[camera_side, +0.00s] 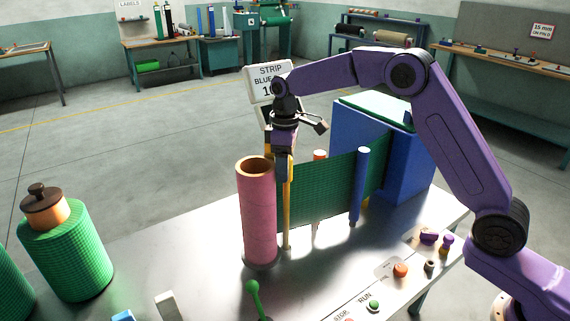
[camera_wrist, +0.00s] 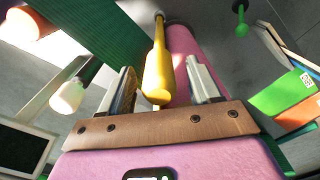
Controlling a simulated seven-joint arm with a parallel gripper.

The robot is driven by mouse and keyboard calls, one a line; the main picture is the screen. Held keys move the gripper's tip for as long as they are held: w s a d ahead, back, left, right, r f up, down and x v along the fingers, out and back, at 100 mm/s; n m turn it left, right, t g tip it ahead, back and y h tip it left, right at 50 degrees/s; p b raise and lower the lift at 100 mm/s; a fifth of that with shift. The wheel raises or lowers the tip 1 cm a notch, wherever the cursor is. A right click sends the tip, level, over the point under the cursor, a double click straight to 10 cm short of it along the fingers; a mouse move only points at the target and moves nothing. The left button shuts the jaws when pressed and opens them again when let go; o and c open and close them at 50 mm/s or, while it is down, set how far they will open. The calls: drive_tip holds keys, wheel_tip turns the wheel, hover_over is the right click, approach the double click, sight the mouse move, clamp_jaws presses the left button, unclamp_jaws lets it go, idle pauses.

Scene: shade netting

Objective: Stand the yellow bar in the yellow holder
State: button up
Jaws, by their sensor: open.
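The yellow bar (camera_side: 287,215) stands upright on the bench, just right of the pink tube (camera_side: 259,215) and in front of the dark green netting (camera_side: 325,185). In the wrist view the bar (camera_wrist: 158,68) runs away from me between my two finger pads, with a gap on each side. My gripper (camera_side: 284,172) points down around the bar's upper part and is open. In the wrist view my gripper's fingertips (camera_wrist: 160,66) lie either side of it. The bar's foot meets a small base; I cannot make out a yellow holder clearly there.
A blue post (camera_side: 358,185) stands at the netting's right, before a blue box (camera_side: 400,165). A green roll (camera_side: 65,250) stands left. A green-knobbed stick (camera_side: 255,298) and control buttons (camera_side: 374,305) are at the front.

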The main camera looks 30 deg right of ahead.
drive_tip(key=shift+c, duration=0.3)
clamp_jaws()
drive_tip(key=shift+r, duration=3.5)
drive_tip(key=shift+r, duration=1.9)
